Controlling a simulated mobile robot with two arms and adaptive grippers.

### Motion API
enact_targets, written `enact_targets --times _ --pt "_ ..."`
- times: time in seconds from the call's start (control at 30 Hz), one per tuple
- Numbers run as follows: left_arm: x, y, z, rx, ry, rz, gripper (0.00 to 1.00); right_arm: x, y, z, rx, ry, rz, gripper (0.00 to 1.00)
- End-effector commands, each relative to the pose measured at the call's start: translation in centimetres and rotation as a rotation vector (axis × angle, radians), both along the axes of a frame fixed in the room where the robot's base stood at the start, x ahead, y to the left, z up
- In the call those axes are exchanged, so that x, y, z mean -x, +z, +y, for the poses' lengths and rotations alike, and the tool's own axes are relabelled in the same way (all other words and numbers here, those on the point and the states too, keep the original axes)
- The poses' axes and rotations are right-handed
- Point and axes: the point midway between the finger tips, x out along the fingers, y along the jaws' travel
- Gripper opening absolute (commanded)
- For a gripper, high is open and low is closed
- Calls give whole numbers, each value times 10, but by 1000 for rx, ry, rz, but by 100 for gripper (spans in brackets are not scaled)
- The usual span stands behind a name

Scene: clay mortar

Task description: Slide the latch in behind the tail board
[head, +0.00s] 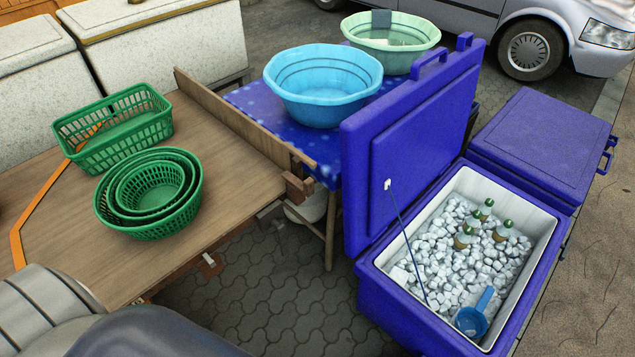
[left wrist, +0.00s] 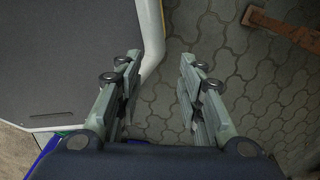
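The tail board (head: 240,122) is a long upright wooden plank along the right edge of the wooden cart bed (head: 60,205). A reddish-brown wooden block (head: 297,187), possibly the latch or its holder, sits at the board's near end; I cannot tell if it is behind the board. A small brown piece (head: 210,265) hangs below the bed's near edge. My left gripper (left wrist: 158,75) is open and empty over paving in the left wrist view. A brown bar with a fitting (left wrist: 280,25) lies ahead of it at the upper right, apart from the fingers. My right gripper is not in view.
Green baskets (head: 150,195) stand on the bed. A blue table holds a light-blue basin (head: 322,85) and a green basin (head: 390,38). An open blue cooler (head: 400,165) of ice and bottles stands to the right. Paving (head: 285,290) is free between cart and cooler.

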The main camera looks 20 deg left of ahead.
Motion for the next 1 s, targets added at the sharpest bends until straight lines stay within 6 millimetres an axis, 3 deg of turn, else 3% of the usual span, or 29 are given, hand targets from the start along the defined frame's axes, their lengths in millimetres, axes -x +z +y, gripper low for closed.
enact_targets --times 0.37,0.67,0.87,1.0 --pt "-22 10 -4 2 3 -12 35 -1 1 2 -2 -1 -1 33" --pt "-56 29 -11 6 8 -33 35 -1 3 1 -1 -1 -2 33" --pt "-94 60 -18 11 12 -57 35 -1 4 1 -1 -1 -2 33" --pt "-123 91 -23 13 16 -74 35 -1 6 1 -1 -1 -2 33"
